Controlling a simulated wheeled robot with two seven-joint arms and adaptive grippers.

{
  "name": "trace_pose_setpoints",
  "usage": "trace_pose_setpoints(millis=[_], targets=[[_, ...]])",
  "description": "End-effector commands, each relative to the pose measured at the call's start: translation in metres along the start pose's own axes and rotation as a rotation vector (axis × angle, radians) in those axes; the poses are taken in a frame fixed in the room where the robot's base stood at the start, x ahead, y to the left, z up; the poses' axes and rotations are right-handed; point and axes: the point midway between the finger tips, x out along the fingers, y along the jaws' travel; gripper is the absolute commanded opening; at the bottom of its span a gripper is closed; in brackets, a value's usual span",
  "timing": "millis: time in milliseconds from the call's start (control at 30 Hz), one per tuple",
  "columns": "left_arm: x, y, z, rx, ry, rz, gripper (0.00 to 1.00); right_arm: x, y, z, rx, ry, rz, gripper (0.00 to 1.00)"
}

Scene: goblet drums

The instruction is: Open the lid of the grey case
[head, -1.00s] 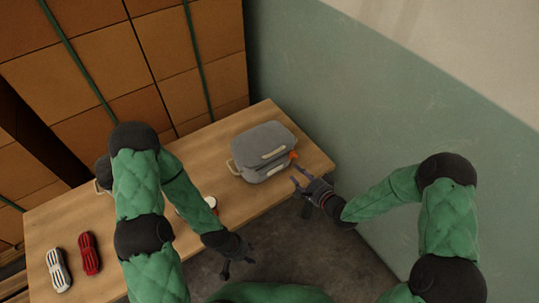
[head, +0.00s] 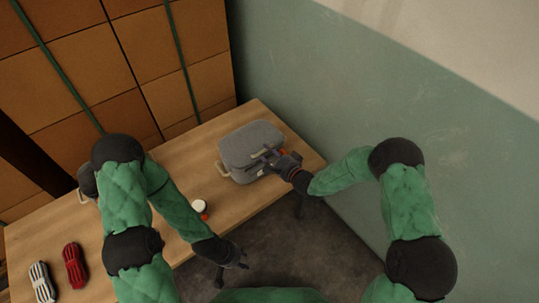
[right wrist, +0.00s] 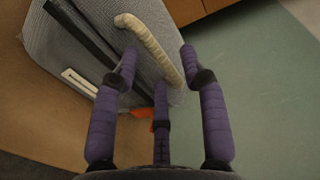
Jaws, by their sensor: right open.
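The grey case (head: 246,142) stands shut on the right part of the wooden table. My right gripper (head: 270,157) is at the case's front right. In the right wrist view its purple fingers (right wrist: 160,62) are open and spread on both sides of the handle; I cannot tell whether they touch it. My left gripper (head: 232,271) is open and empty, low in front of the table.
A small white and orange-red container (head: 200,207) stands left of the case on the table (head: 150,222). A red rope bundle (head: 75,265) and a white one (head: 41,282) lie at the far left. Stacked boxes (head: 140,60) and a green wall (head: 330,100) bound the back.

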Motion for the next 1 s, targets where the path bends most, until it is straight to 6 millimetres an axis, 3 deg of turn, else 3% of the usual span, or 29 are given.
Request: trace_pose_setpoints(millis=[300, 467, 767, 1000], targets=[[0.0, 0.0, 0.0, 0.0, 0.0, 0.0, 0.4, 0.002, -0.001, -0.001, 0.0, 0.001, 0.0, 0.44], [0.0, 0.0, 0.0, 0.0, 0.0, 0.0, 0.4, 0.002, -0.001, 0.0, 0.0, 0.001, 0.0, 0.0], [-0.002, 0.001, 0.0, 0.0, 0.0, 0.0, 0.4, 0.002, -0.002, 0.0, 0.0, 0.001, 0.005, 0.0], [-0.019, 0.007, 0.001, 0.0, 0.0, 0.0, 0.4, 0.002, -0.017, 0.0, -0.001, 0.0, 0.054, 0.0]])
